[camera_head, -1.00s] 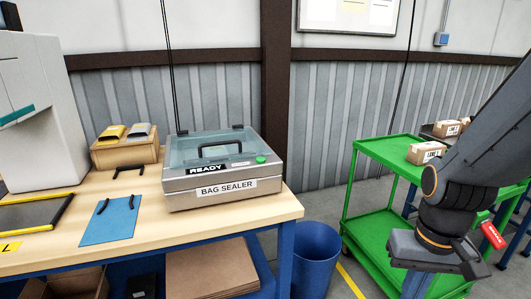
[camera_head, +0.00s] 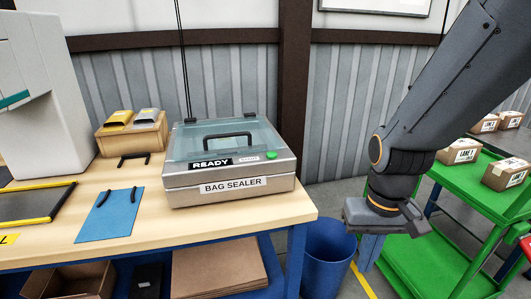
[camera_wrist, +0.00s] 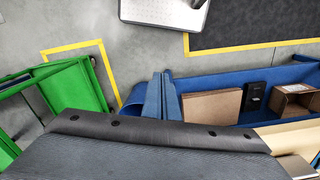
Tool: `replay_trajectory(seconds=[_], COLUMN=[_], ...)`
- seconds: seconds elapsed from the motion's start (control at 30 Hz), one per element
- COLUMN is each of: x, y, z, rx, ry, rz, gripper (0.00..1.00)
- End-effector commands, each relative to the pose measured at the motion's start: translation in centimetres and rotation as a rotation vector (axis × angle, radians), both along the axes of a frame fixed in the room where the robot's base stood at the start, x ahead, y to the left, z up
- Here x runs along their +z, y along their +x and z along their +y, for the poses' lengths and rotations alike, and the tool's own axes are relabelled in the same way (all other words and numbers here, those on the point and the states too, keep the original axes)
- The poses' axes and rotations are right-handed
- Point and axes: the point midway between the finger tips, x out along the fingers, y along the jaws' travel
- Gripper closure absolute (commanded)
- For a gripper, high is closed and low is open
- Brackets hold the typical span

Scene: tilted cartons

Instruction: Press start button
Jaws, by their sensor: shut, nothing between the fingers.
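The bag sealer (camera_head: 228,185) is a grey metal box with a clear lid, a dark handle and a "BAG SEALER" label, standing on the workbench. Its lid is down. A round green button (camera_head: 271,155) sits at the right of its top front edge, beside a small label and a black "READY" sign (camera_head: 212,163). My gripper (camera_head: 412,220) is shut and empty at the end of my arm. In the head view it is right of the sealer and lower in the picture, apart from the button. The button does not show in the wrist view.
The wooden bench (camera_head: 240,224) holds a blue mat (camera_head: 108,222) and a box with scoop-like trays (camera_head: 132,136). A blue bin (camera_head: 327,255) stands right of the bench. A green cart (camera_head: 425,262) with cartons (camera_head: 459,151) is at the right.

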Motion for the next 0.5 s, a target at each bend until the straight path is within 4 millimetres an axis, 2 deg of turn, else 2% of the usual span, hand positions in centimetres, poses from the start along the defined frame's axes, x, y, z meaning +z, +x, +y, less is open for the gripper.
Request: replay_trajectory(seconds=[0.17,0.27,0.37,0.5], x=[0.3,1.3,3.2,6.6], y=[0.4,1.9,4.9,10.8], z=[0.0,0.2,0.6,2.1], rx=[-0.003,-0.021,-0.057,-0.127], ry=[-0.002,-0.009,-0.019,-0.011], rz=[-0.007,-0.039,-0.104,-0.232], gripper=[1.0,1.0,1.0,1.0])
